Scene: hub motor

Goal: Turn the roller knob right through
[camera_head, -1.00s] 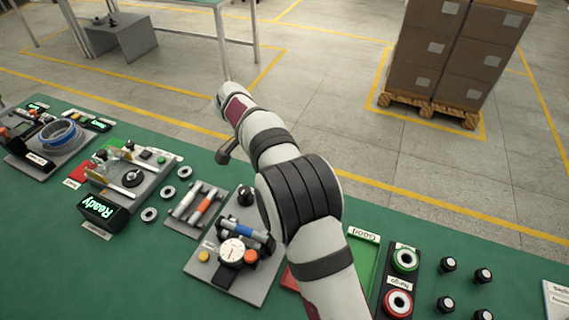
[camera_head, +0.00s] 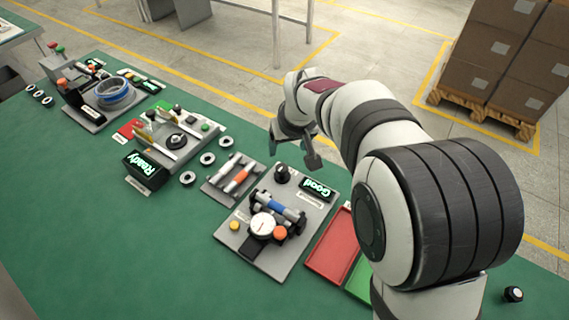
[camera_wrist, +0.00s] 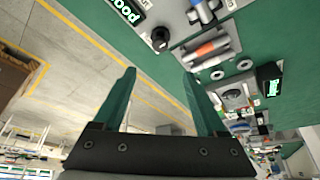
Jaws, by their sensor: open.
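A black knob (camera_head: 282,172) stands on the grey gauge plate (camera_head: 238,238), beside the screen (camera_head: 318,189) that reads Good. In the wrist view the same knob (camera_wrist: 160,38) shows near the top, just beyond the fingertips. A blue roller (camera_head: 279,209) lies across the fixture, behind a white dial gauge (camera_head: 263,226). My gripper (camera_head: 291,146) is above and behind the knob, apart from it. In the wrist view its two green fingers (camera_wrist: 158,74) are spread and empty.
A rack with grey and orange rollers (camera_head: 237,177) lies to the left of the plate. A red tray (camera_head: 331,246) and a green tray (camera_head: 360,276) lie to its right, partly behind my arm. The front of the green table is clear.

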